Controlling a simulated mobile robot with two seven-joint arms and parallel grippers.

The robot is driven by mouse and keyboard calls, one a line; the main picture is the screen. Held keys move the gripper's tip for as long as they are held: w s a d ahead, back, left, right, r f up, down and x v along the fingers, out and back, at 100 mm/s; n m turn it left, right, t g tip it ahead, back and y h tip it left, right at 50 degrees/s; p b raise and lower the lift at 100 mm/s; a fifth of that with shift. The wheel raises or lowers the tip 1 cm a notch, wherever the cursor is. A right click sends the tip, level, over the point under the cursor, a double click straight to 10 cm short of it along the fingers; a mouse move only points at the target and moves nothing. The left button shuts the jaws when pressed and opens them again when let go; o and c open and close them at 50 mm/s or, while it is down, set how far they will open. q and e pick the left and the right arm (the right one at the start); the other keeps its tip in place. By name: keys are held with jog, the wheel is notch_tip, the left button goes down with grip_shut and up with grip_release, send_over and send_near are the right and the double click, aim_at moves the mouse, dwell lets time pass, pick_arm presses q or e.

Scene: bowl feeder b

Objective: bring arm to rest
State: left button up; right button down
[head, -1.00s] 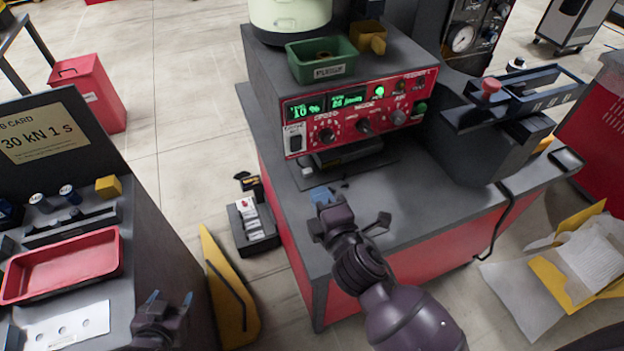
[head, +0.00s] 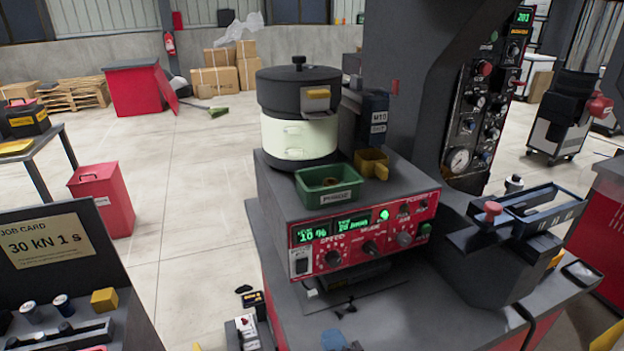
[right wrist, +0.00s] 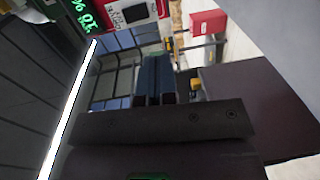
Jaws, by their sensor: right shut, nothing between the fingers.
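Only the tip of my right gripper (head: 335,340) shows in the head view, at the bottom edge. Its blue fingertips are in front of the red-faced control box on the bench. The right wrist view shows its two blue fingers (right wrist: 155,80) side by side, shut with nothing between them. The rest of my right arm is below the picture. My left gripper is out of view.
The red-faced control box (head: 318,252) carries a green bin (head: 328,198), a yellow scoop-like bin (head: 371,161) and a pale feeder bowl (head: 300,138). A dark press (head: 410,100) stands behind it.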

jog(key=d+f+m, duration=0.2)
jog(key=d+m, duration=0.1)
jog(key=m, duration=0.1)
jog(key=d+f+m+g+h, duration=0.1)
jog(key=d+f+m, duration=0.1)
jog(key=m, duration=0.3)
jog(key=d+f+m+g+h, duration=0.1)
jog(key=d+f+m, duration=0.1)
jog(key=d+m, duration=0.2)
jog(key=shift+s+d+m, duration=0.35)
jog(key=shift+d+m, duration=0.05)
jog(key=shift+m, duration=0.1)
jog(key=s+d+f+m+g+h, duration=0.2)
jog(key=s+d+f+m, duration=0.4)
jog(key=s+d, duration=0.5)
notch_tip(320, 180, down, 3)
jog(key=shift+s+d+r+g+h, duration=0.15)
jog(key=shift+d+g+h, duration=0.15)
jog(key=shift+d+h, duration=0.55)
